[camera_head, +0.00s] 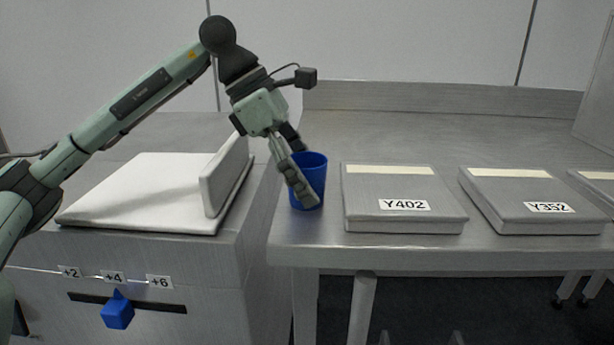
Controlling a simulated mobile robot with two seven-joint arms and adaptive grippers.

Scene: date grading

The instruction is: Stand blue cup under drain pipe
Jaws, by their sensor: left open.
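The blue cup (316,178) stands upright on the steel table, close to its left end. My left gripper (303,173) is open at the cup, reaching down from the upper left. One finger lies across the cup's near left side and the other is at its far rim, partly hidden. I cannot tell whether either finger touches the cup. I cannot make out a drain pipe for certain; a slanted grey post (362,312) shows under the table's front edge. My right gripper is not in view.
Grey boxes labelled Y402 (405,222) and Y352 (540,222) lie right of the cup, with another at the right edge. At left, a grey cabinet (215,260) has a white slab with an upright panel on top and a blue slider knob (117,311). The table behind the boxes is clear.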

